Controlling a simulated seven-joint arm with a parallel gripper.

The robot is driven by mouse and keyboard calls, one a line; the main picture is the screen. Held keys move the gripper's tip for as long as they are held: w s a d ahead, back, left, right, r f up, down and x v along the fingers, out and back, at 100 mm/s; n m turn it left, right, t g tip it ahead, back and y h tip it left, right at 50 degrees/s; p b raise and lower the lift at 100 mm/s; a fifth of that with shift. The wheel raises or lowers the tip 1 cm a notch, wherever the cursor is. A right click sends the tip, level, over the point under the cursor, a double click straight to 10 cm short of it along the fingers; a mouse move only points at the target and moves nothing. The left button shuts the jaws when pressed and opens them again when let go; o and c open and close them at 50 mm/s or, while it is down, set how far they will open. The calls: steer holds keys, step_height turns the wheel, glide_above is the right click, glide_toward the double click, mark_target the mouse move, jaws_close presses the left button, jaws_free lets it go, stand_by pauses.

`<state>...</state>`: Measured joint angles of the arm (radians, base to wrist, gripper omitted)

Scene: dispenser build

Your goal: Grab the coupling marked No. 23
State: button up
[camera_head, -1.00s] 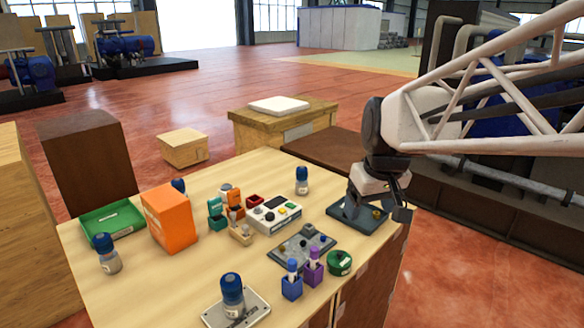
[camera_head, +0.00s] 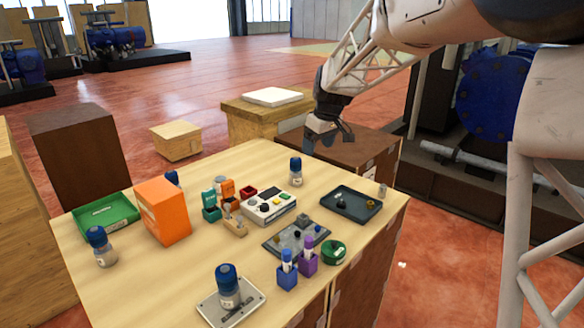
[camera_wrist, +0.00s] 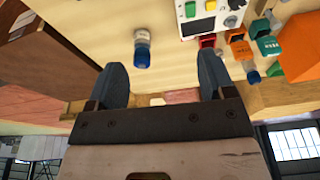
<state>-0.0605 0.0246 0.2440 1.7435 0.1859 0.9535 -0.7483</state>
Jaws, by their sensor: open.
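I cannot read a No. 23 mark on anything, so I cannot tell which thing is the coupling. Small dark and brass-coloured pieces lie in a dark tray (camera_head: 336,208) at the table's right side. A small grey piece (camera_head: 382,190) stands by the tray's right end. My gripper (camera_head: 325,140) is raised near the table's back edge, behind a blue-capped bottle (camera_head: 296,172). In the wrist view my gripper (camera_wrist: 162,68) is open, with nothing between its fingers. The blue-capped bottle (camera_wrist: 142,52) shows beyond the fingertips, apart from them.
A white button box (camera_head: 268,207), an orange box (camera_head: 163,212), a green tray (camera_head: 104,215) and a grey plate (camera_head: 285,243) stand on the table. Blue (camera_head: 287,275) and purple (camera_head: 307,262) holders and a blue-capped bottle on a plate (camera_head: 212,312) are nearer. A brown cabinet adjoins the back right.

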mark_target(296, 158)
steer(key=w+a+f+n, duration=0.1)
steer(key=w+f, duration=0.1)
steer(key=w, duration=0.3)
steer(key=w+a+f+n, duration=0.1)
steer(key=w+a+f, duration=0.1)
steer(key=w, duration=0.3)
steer(key=w+a+f+n, duration=0.1)
steer(key=w+f, duration=0.2)
steer(key=w, duration=0.3)
steer(key=shift+a+f+y, duration=0.15)
steer(key=shift+f+y, duration=0.1)
steer(key=shift+y, duration=0.05)
steer(key=shift+f, duration=0.1)
steer(key=shift+x, duration=1.25)
steer(key=shift+x, duration=2.55)
steer(key=shift+s, duration=0.1)
steer(key=c, duration=1.3)
steer(key=shift+c, duration=0.2)
